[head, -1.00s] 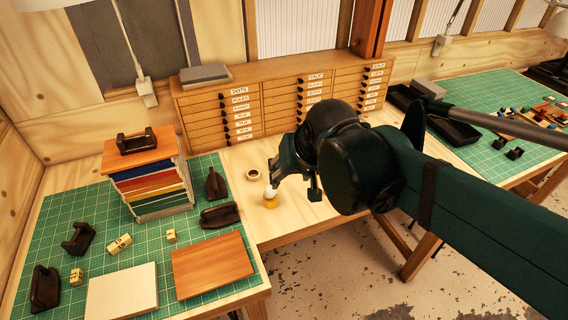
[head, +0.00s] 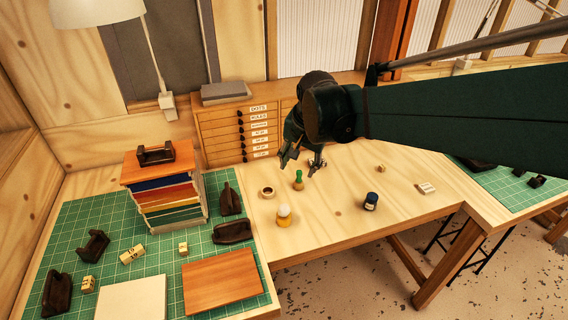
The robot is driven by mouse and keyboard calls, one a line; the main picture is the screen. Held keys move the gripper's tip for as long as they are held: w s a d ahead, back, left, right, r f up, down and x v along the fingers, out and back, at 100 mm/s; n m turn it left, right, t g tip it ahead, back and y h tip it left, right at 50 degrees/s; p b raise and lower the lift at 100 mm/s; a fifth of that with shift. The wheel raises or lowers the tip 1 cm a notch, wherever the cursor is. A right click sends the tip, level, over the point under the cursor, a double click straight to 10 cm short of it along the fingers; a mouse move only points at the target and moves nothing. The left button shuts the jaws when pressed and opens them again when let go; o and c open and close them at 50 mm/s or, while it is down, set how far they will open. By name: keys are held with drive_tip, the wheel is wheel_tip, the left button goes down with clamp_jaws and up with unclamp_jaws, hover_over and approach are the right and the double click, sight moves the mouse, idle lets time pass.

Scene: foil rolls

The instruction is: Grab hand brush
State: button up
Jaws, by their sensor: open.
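I cannot tell for sure which thing is the hand brush. A small green-topped tool with a yellowish base (head: 299,181) stands on the bare wood table, just below my gripper in the picture. A squat yellow piece with a pale rounded top (head: 284,216) stands nearer the front edge. My gripper (head: 301,164) is open and empty, its fingers spread above the table with the green-topped tool close below them. Several dark brown tools lie on the green mat, one upright (head: 230,200) and one lying (head: 232,232); their details are too small to read.
A tape roll (head: 267,192) lies left of the green-topped tool. A dark blue jar (head: 371,201) and a small white block (head: 426,188) stand to the right. A label-fronted drawer cabinet (head: 222,140) stands behind. Bare table lies between.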

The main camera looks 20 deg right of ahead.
sight(299, 171)
drive_tip(key=w+d+f+m+g, duration=0.1)
drive_tip(key=w+d+f+m, duration=0.1)
drive_tip(key=w+f, duration=0.5)
drive_tip(key=w+d+f+m+g, duration=0.1)
drive_tip(key=w+d+f+m, duration=0.2)
drive_tip(key=w+f+m, duration=0.2)
drive_tip(key=w+d+f+m+g, duration=0.1)
drive_tip(key=w+d+f+m, duration=0.2)
drive_tip(key=w+f, duration=0.5)
drive_tip(key=shift+w+d+f+m+g, duration=0.2)
drive_tip(key=shift+w+f+m+g, duration=0.1)
drive_tip(key=shift+w+f+g, duration=0.15)
drive_tip(key=shift+w+d+f, duration=0.1)
drive_tip(key=shift+w+f, duration=0.05)
drive_tip(key=shift+f, duration=0.15)
drive_tip(key=shift+f, duration=0.1)
drive_tip(key=shift+f+p, duration=0.3)
drive_tip(key=shift+f, duration=0.85)
drive_tip(key=shift+f, duration=0.1)
drive_tip(key=shift+f+p, duration=0.4)
drive_tip(key=shift+f, duration=2.15)
drive_tip(key=shift+c, duration=0.3)
drive_tip(key=c, duration=0.9)
